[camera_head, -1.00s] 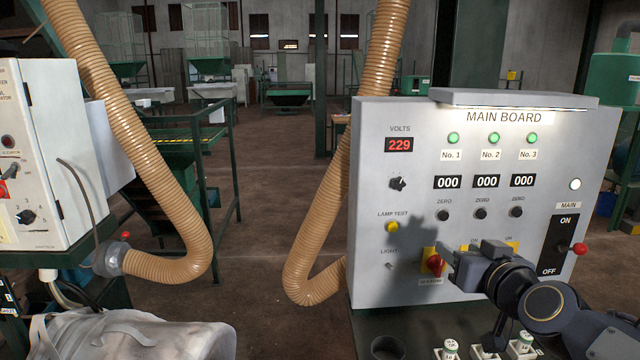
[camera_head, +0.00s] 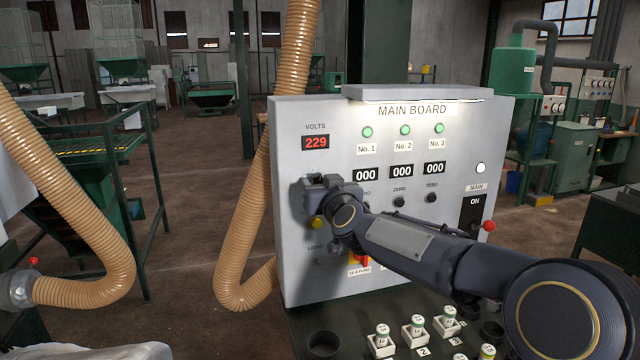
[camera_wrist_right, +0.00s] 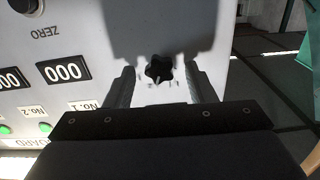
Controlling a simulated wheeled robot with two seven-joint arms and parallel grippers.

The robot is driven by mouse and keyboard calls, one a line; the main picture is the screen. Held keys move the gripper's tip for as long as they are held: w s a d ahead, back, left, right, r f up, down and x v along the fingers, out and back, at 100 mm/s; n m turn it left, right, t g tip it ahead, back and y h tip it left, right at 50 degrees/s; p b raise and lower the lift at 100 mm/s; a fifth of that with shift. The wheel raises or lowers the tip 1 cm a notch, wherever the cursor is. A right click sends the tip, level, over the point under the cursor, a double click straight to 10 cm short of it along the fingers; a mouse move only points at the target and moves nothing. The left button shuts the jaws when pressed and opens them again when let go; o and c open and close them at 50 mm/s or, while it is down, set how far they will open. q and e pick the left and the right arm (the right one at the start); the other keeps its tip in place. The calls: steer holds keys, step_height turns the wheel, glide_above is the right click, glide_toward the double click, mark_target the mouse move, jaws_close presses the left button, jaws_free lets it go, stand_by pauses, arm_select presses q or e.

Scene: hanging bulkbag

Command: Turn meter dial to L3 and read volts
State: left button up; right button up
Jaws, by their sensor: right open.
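The main board (camera_head: 484,130) is a light grey panel with a red volts display (camera_head: 315,143) reading 229. The black meter dial below that display is hidden behind my right gripper (camera_head: 312,190) in the head view. In the right wrist view the dial (camera_wrist_right: 158,68) is a small black lobed knob on the panel, with marks around it too small to read. My right gripper's open fingers (camera_wrist_right: 162,84) stand on either side of it, with a visible gap to each side. I cannot tell how far the fingertips are from the panel. My left gripper is out of view.
A yellow lamp test button (camera_head: 318,222) and a red-and-yellow switch (camera_head: 360,259) lie below the gripper. A red-tipped main lever (camera_head: 488,225) is at the right. A ribbed tan hose (camera_head: 262,190) hangs close to the board's left edge.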

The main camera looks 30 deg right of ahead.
steer(key=shift+w, duration=0.1)
steer(key=c, duration=1)
steer(key=m+b, duration=0.1)
steer(key=m, duration=0.3)
steer(key=shift+m+b, duration=0.4)
steer(key=shift+m, duration=1.4)
steer(key=shift+d+m, duration=0.1)
steer(key=shift+m, duration=0.2)
steer(key=o, duration=1)
